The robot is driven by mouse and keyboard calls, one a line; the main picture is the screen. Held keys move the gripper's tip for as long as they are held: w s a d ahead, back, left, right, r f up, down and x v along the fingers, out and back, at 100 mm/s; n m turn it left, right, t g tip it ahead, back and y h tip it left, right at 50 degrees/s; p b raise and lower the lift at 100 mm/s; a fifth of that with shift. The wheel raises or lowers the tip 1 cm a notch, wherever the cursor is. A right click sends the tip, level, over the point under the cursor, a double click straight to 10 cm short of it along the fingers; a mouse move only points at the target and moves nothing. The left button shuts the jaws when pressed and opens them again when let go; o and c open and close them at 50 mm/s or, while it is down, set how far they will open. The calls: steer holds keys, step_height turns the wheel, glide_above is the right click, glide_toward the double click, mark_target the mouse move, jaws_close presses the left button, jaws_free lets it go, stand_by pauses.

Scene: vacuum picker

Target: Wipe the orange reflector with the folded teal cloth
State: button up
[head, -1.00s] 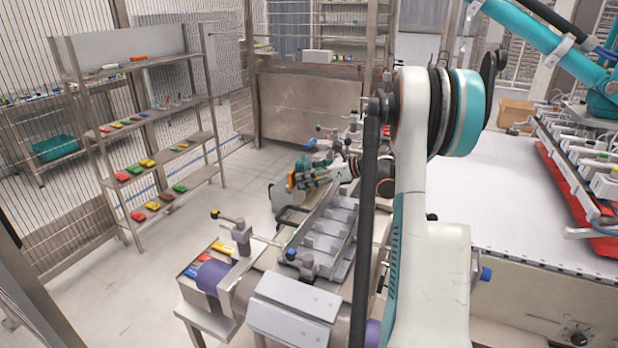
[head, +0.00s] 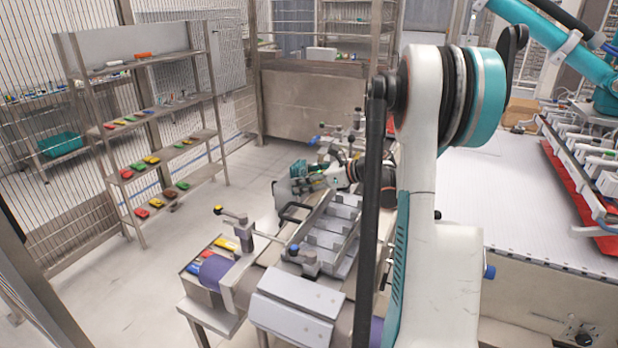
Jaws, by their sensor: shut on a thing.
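My gripper (head: 302,178) is small and far off in the head view, low over the left end of the conveyor fixture. It is shut, with teal material at its jaws that I take for the folded teal cloth (head: 297,168); the cloth's outline blends with the teal parts of my gripper. I cannot pick out the orange reflector; it may be hidden behind my gripper. A grey plate (head: 282,191) stands just left of the jaws; whether they touch cannot be told.
A grey sectioned tray (head: 330,238) and clamps with levers (head: 232,217) lie in front of my gripper. A shelf rack (head: 150,130) with coloured parts stands at left. A white conveyor bed (head: 510,190) is at right. Open floor lies between the rack and fixture.

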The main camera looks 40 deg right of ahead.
steer(key=shift+s+a, duration=0.15)
steer(key=shift+a, duration=0.3)
steer(key=shift+s+d, duration=0.4)
steer(key=shift+s, duration=0.55)
steer(key=shift+s+d, duration=0.4)
steer(key=shift+s, duration=0.5)
steer(key=shift+s+d, duration=0.4)
steer(key=shift+s, duration=0.55)
steer(key=shift+s+d, duration=0.1)
steer(key=shift+s+d+f+b, duration=0.15)
steer(key=shift+s+d, duration=0.1)
steer(key=shift+s, duration=0.4)
steer(key=shift+s+d+r+b, duration=0.15)
steer(key=shift+s+d, duration=0.1)
steer(key=shift+s, duration=0.35)
